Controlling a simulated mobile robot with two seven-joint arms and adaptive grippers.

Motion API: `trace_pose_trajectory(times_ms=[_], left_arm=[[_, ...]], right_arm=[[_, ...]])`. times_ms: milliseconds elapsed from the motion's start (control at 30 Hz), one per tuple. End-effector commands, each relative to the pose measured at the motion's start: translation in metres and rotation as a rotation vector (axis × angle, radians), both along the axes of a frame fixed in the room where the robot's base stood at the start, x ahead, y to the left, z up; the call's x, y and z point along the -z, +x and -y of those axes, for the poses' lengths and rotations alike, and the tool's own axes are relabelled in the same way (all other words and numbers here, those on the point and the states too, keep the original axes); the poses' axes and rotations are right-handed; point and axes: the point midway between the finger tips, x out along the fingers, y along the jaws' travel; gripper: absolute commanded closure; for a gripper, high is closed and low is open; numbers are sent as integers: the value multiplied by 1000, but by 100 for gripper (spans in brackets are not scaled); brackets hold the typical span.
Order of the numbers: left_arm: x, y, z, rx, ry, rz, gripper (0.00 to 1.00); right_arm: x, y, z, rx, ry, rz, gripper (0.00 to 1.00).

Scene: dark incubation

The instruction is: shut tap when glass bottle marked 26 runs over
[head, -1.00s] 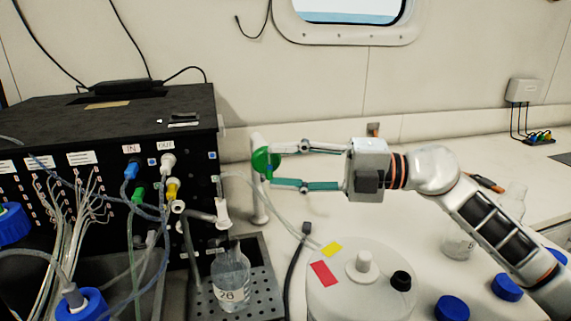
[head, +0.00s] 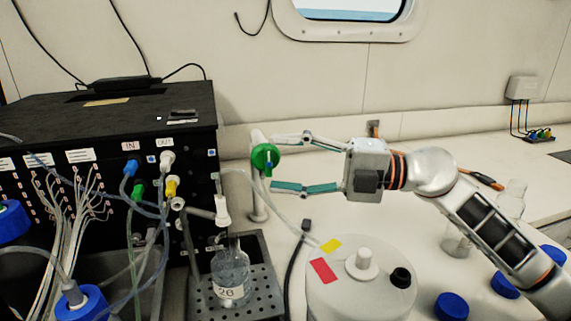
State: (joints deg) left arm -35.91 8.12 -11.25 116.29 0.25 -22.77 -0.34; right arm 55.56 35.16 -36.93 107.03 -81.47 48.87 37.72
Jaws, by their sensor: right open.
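The clear glass bottle marked 26 (head: 231,278) stands upright on a perforated drip tray (head: 262,296), under a white outlet nozzle (head: 222,212). It holds clear liquid; I cannot tell whether liquid is running over. I see no grip on the handle. My left gripper is not in view.
A black box (head: 110,125) with tubes and coloured connectors fills the left. A white round container (head: 350,290) with red and yellow labels stands at front right. A clear tube runs from the box towards the container.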

Motion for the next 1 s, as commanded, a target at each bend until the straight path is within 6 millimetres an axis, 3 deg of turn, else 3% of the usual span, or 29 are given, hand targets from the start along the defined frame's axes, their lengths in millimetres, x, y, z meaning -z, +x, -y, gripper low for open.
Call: trace_pose_trajectory(times_ms=[167,500,700,1000], left_arm=[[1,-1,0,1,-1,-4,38],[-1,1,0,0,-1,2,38],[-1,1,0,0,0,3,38],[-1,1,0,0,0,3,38]], right_arm=[[1,-2,13,3,-1,-1,44],[2,-15,78,4,-3,-2,44],[3,-21,107,2,-2,-2,44],[2,-23,118,0,0,0,44]])
